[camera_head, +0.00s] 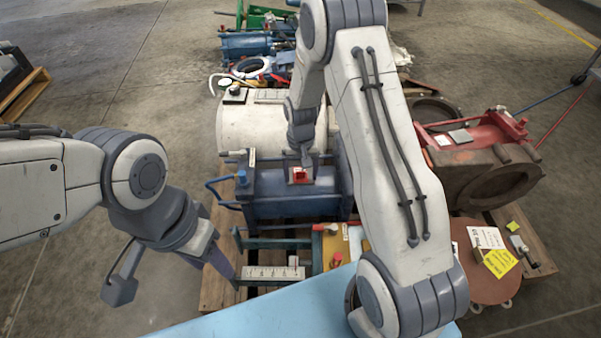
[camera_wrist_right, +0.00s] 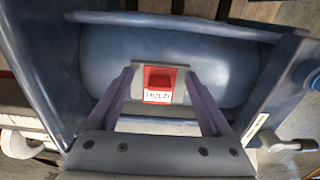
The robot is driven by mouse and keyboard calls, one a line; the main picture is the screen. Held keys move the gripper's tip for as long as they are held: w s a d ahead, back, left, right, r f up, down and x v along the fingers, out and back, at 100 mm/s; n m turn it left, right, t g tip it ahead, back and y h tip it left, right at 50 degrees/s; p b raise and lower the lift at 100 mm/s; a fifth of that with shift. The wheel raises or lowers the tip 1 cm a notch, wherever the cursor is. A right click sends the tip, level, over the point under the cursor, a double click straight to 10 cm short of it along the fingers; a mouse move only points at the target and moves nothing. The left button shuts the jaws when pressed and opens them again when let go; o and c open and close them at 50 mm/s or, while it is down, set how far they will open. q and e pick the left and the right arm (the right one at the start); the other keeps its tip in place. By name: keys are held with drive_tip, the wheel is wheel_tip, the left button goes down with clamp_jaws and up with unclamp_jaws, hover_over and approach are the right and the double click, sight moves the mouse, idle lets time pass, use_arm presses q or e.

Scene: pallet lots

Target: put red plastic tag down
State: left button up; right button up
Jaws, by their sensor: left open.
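The red plastic tag (camera_head: 300,174), with a white strip lettered "HOLD", lies on a small grey plate on top of the blue machine (camera_head: 262,192). In the right wrist view the tag (camera_wrist_right: 158,83) sits between the fingers of my right gripper (camera_wrist_right: 159,76), with a gap on both sides. The fingers are apart and not closed on it. In the head view my right forearm and wrist partly hide the blue machine. My left gripper (camera_head: 170,280) is open and empty at the lower left, beside the pallet.
A white cylinder (camera_head: 262,125) stands behind the blue machine, with a blue motor (camera_head: 245,43) further back. A red and brown machine (camera_head: 480,165) is at right. A light-blue surface (camera_head: 255,315) is in front. A brown disc (camera_head: 485,275) carries yellow labels.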

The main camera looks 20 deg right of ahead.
sight(300, 179)
drive_tip(key=shift+r, duration=0.1)
wheel_tip(300, 179, up, 12)
drive_tip(key=p, duration=0.6)
drive_tip(key=s+a+r+n, duration=0.4)
drive_tip(key=s+a+r, duration=0.5)
drive_tip(key=a, duration=0.2)
drive_tip(key=s+a+r+n, duration=0.2)
drive_tip(key=s+r+n, duration=0.1)
drive_tip(key=s, duration=0.6)
drive_tip(key=s+a+r+n+y, duration=0.1)
drive_tip(key=s+a+r+n, duration=0.1)
drive_tip(key=s, duration=0.7)
drive_tip(key=shift+s+a+r+n, duration=0.15)
drive_tip(key=shift+s+r+n, duration=0.3)
drive_tip(key=shift+n, duration=0.45)
